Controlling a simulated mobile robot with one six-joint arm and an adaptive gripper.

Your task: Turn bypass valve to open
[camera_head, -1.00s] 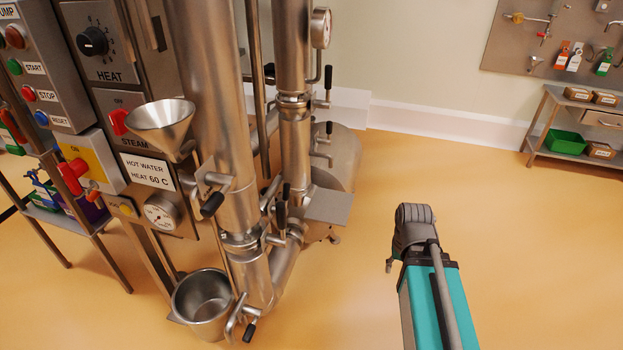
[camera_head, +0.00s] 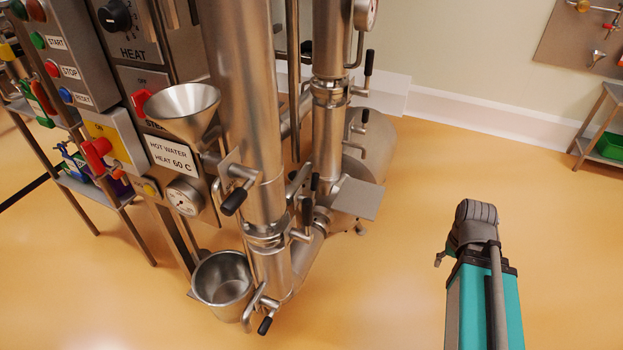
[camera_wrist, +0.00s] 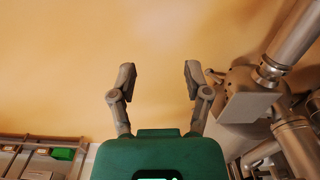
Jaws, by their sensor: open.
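Several valves with black handles sit on the steel pipes: an upper front handle (camera_head: 234,201), a middle handle (camera_head: 307,211), a low handle (camera_head: 265,325) by the pot and a back handle (camera_head: 369,62). No bypass label is legible, so I cannot tell which is the bypass valve. My gripper (camera_wrist: 159,78) is open and empty over bare floor in the wrist view, with the machine's pipes (camera_wrist: 292,35) to its right.
A steel funnel (camera_head: 185,112) and steel pot (camera_head: 222,280) stick out at the machine's front. A flat steel plate (camera_head: 357,198) juts right near a rounded housing. The control panel (camera_head: 60,60) is at left. The floor (camera_head: 400,260) between machine and arm is clear.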

